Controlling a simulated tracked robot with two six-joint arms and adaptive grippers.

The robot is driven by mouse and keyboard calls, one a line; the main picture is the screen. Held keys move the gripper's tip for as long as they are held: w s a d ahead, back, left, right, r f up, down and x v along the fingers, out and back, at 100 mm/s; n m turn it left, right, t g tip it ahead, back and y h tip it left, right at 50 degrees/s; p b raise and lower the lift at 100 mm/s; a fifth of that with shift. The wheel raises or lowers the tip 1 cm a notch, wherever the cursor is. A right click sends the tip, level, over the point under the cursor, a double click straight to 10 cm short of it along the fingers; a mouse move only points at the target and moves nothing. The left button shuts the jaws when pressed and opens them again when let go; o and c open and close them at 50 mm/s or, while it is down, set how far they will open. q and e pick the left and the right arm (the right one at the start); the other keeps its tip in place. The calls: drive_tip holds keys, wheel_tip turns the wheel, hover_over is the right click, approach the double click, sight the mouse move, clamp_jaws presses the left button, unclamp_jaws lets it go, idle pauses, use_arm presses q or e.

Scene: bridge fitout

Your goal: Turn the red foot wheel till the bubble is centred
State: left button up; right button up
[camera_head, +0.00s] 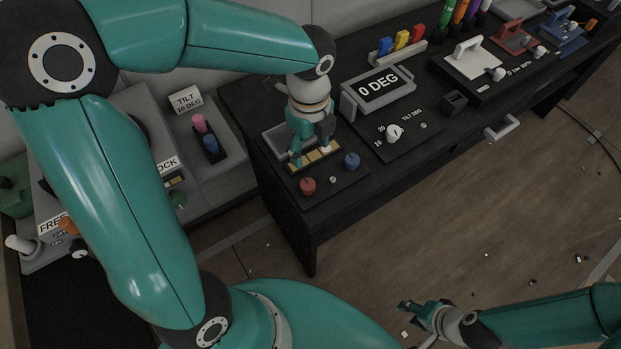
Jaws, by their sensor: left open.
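The red foot wheel (307,186) is a small red knob at the front left corner of the dark levelling plate on the bench. A blue foot wheel (351,161) sits to its right. A yellowish bubble vial (315,160) lies behind them, partly covered by my gripper; the bubble's position is too small to tell. My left gripper (309,150) points down over the vial, behind the red wheel and apart from it, open, with nothing seen in it. My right gripper (412,318) is low at the bottom of the view, over the floor, away from the bench; its fingers are unclear.
A display reading 0 DEG (378,86) and a white tilt dial (394,132) stand right of the plate. Beyond are coloured blocks and handled tools. A grey console (217,166) with a TILT 10 DEG label stands left. The floor in front is mostly free.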

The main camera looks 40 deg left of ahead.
sight(307, 184)
use_arm(q)
drive_tip(key=f, duration=1.5)
drive_tip(key=shift+s+a+f+b, duration=0.15)
drive_tip(key=shift+a+f+b, duration=0.2)
drive_tip(key=shift+f+b, duration=0.05)
drive_tip(key=c, duration=1.1)
drive_tip(key=shift+d, duration=0.15)
drive_tip(key=shift+c, duration=0.2)
drive_tip(key=shift+n, duration=0.3)
